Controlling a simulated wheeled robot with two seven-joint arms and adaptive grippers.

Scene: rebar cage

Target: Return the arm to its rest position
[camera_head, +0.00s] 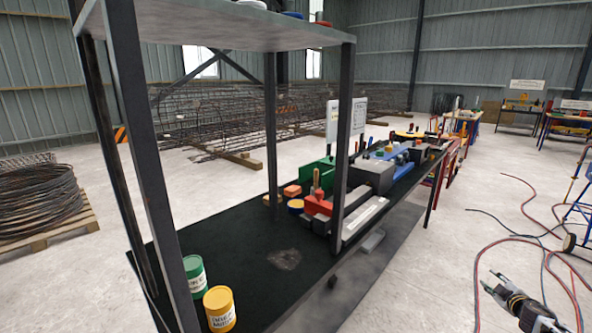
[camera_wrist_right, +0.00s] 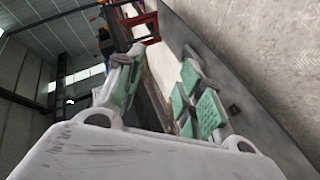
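My right gripper (camera_head: 493,282) is at the lower right of the head view, over the bare floor and apart from the workbench. In the right wrist view its two green-padded fingers (camera_wrist_right: 160,82) stand apart with an empty gap between them. It is open and holds nothing that I can see. My left gripper is not in view.
A dark workbench (camera_head: 235,235) with an upper shelf (camera_head: 215,30) fills the middle. It bears a green can (camera_head: 195,274), a yellow can (camera_head: 219,309) and several tools. Hoses (camera_head: 510,240) lie on the floor at the right, near a blue wheeled frame (camera_head: 580,215).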

